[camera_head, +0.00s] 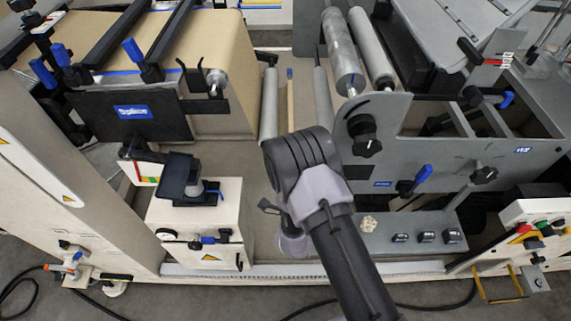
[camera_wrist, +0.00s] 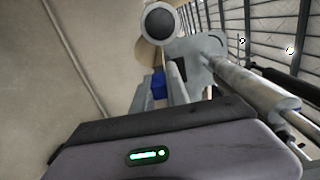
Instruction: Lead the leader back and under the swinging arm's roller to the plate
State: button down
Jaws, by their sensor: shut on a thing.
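My gripper (camera_wrist: 165,150) shows in the wrist view as a grey body with a dark front edge and a green light. Its fingertips and the held end of the leader are hidden. In the head view my arm covers the gripper, in front of the gap between the two machine sides. Brown kraft web (camera_head: 235,75) wraps the left side. Upright pale rollers (camera_head: 268,105) and (camera_head: 322,108) stand in the gap. A dark plate (camera_head: 130,112) labelled "Splice" is at left. In the wrist view a round roller end (camera_wrist: 160,22) is overhead; I cannot tell whether it belongs to the swinging arm.
Two long metal rollers (camera_head: 343,55) and (camera_head: 372,48) lie above a grey side plate (camera_head: 460,145) with knobs. A roller (camera_wrist: 255,90) and wire fence (camera_wrist: 265,40) show in the wrist view.

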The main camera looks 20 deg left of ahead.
notch_tip(320, 180, up, 38)
jog(key=p, duration=1.1)
dwell(0.3)
jog(key=r, duration=0.2)
jog(key=d+r+p, duration=0.1)
jog(key=r, duration=0.2)
jog(key=shift+w, duration=0.15)
jog(key=shift+d, duration=0.15)
jog(key=w+d+b, duration=0.3)
jog(key=w+d, duration=0.1)
jog(key=d, duration=0.8)
jog(key=w+d+b, duration=0.4)
jog(key=d, duration=0.8)
jog(key=shift+d, duration=0.2)
